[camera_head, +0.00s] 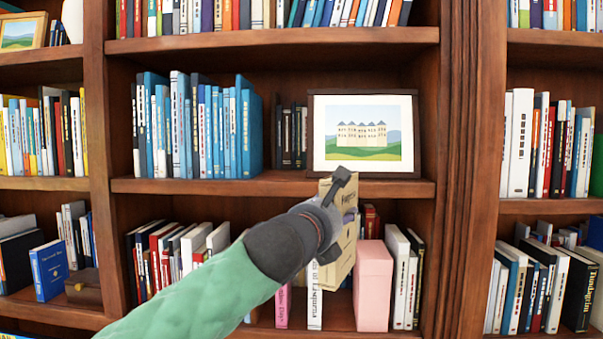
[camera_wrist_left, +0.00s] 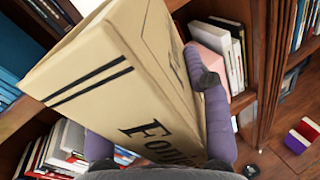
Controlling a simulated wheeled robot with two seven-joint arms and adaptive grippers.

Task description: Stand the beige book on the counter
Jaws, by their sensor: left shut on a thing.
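The beige book (camera_head: 344,256) is in front of the middle bookcase, a little below the shelf that holds the framed picture. My left gripper (camera_head: 338,188) reaches in from the left and is shut on it. In the left wrist view the beige book (camera_wrist_left: 105,75) fills the middle, with its spine lettering and two dark stripes showing. It looks tilted there, between the purple fingers of my left gripper (camera_wrist_left: 160,135). My right gripper is not in view. I cannot make out the counter in these frames.
A pink box-like book (camera_head: 373,285) and white books (camera_head: 398,275) stand on the lower shelf just right of the beige book. A framed castle picture (camera_head: 362,135) stands on the shelf above. The left wrist view shows a wood floor with red and purple items (camera_wrist_left: 300,137).

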